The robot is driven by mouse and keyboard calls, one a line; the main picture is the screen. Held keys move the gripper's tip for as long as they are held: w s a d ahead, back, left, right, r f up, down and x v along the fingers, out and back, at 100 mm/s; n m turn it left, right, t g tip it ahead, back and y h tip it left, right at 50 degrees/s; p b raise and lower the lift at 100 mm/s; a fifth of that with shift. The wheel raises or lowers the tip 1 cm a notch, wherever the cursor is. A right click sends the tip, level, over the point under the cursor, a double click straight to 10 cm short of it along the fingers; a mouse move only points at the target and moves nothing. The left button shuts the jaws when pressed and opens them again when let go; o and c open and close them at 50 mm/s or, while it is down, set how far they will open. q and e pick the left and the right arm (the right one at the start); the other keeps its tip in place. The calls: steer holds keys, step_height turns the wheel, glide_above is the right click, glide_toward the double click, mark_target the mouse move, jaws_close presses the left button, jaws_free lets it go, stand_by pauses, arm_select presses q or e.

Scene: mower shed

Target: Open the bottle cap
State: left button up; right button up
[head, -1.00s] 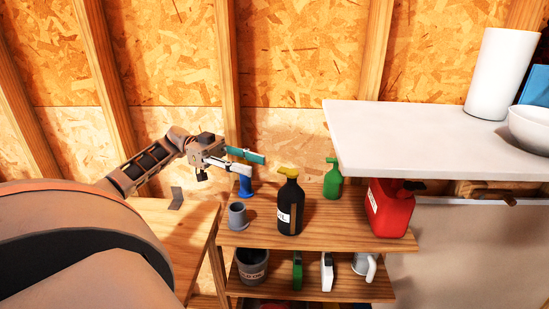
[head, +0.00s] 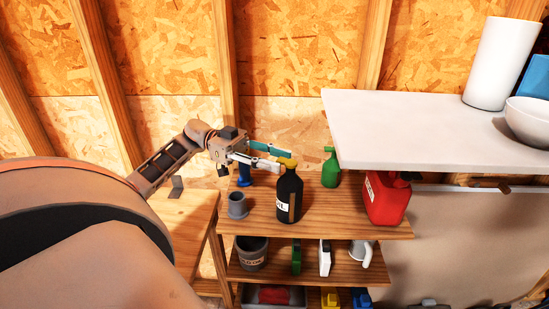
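A black bottle (head: 289,196) with a white label and a yellow cap (head: 287,162) stands upright on the top board of the wooden shelf (head: 340,222). My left gripper (head: 279,157) reaches in from the left at cap height. Its two fingers, one teal and one white, are spread apart and point right at the cap. The fingertips are at or just beside the cap's left side; I cannot tell whether they touch it. The cap sits on the bottle. My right gripper is not in view.
A grey cup (head: 237,205), a blue bottle (head: 245,174), a green bottle (head: 330,168) and a red canister (head: 386,199) stand around the black bottle. A white counter (head: 420,135) with a paper roll (head: 499,64) and bowl (head: 528,120) overhangs the right. Lower boards hold several containers.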

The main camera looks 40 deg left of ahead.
arm_select(q)
jaws_close()
